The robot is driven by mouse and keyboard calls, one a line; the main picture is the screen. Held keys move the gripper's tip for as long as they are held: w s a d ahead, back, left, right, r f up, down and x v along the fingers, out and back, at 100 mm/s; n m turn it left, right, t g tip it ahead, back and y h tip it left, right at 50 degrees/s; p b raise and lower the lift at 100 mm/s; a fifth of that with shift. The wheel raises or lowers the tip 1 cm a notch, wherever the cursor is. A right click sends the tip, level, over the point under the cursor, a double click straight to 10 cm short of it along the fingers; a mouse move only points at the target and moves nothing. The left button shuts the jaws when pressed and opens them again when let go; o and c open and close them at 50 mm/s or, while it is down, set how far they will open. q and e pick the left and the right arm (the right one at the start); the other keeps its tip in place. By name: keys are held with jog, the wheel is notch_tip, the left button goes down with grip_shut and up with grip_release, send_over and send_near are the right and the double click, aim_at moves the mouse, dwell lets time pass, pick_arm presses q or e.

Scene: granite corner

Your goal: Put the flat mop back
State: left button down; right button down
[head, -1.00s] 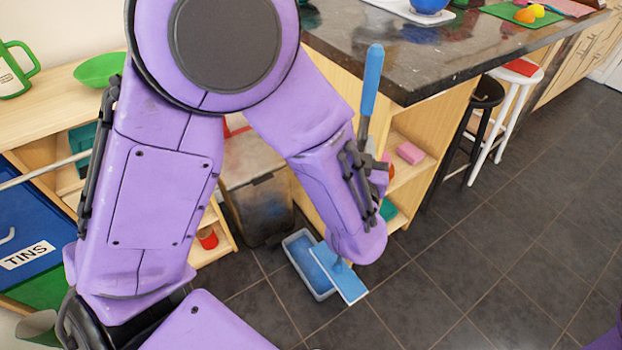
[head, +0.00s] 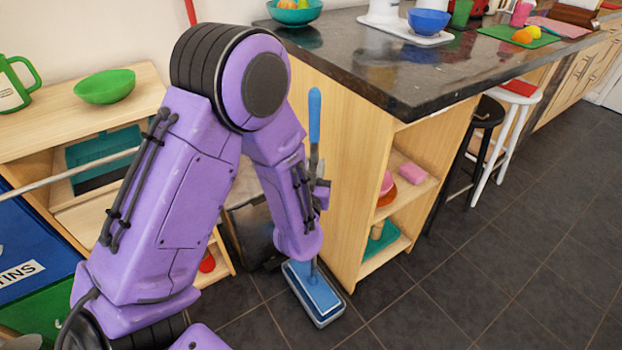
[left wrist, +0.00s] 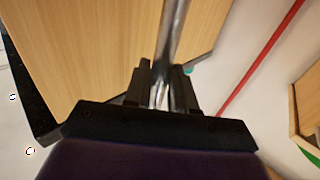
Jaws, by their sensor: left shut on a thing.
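The flat mop has a blue grip (head: 314,115) at the top and a blue flat head (head: 316,290) at the bottom. It stands nearly upright beside the counter's end panel. My left gripper (head: 318,192) is shut on its handle, partly hidden by my forearm; the left wrist view shows the metal pole (left wrist: 172,40) between the fingers (left wrist: 162,92). The mop head is over a pale blue tray (head: 330,321) on the floor, lined up with it. I cannot tell whether the head touches the tray's bottom. My right gripper is not in view.
The granite counter (head: 390,75) with its wooden end panel (head: 345,150) stands close right of the mop. A dark bin (head: 255,230) is behind my forearm. Wooden shelves (head: 75,125) are at left. The tiled floor (head: 470,290) at right is clear.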

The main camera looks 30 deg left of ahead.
pick_arm(q)
jog(key=shift+a+f+b, duration=0.1)
jog(key=shift+f+b, duration=0.25)
jog(key=shift+f, duration=1.35)
jog(key=c, duration=0.9)
grip_release()
jog(key=shift+c, duration=0.2)
